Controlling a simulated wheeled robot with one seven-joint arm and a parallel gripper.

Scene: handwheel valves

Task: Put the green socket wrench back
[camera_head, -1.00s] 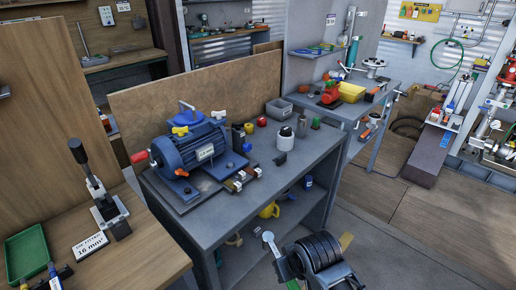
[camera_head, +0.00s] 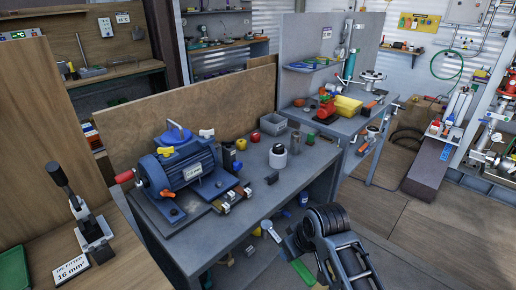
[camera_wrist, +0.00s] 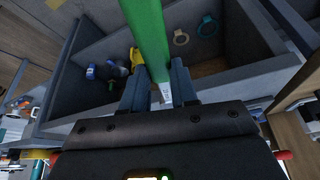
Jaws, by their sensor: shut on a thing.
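The green socket wrench (camera_wrist: 148,35) is between the two fingers of my gripper (camera_wrist: 157,68), which is shut on it. In the wrist view its green bar runs up and out of the top of the picture. A small pale printed patch shows on it between the fingers. In the head view a green length of the wrench (camera_head: 303,272) shows beside my arm, low in the picture, in front of the grey workbench (camera_head: 222,250). My fingers are mostly hidden there. I cannot tell where the wrench's own storage place is.
A blue motor (camera_head: 185,168) stands on the workbench, with a white-and-black jar (camera_head: 278,156) and a grey bin (camera_head: 273,124) farther right. Blue bottles (camera_wrist: 91,72) and a yellow item (camera_wrist: 137,58) sit on its lower shelf. Floor (camera_head: 430,235) is clear to the right.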

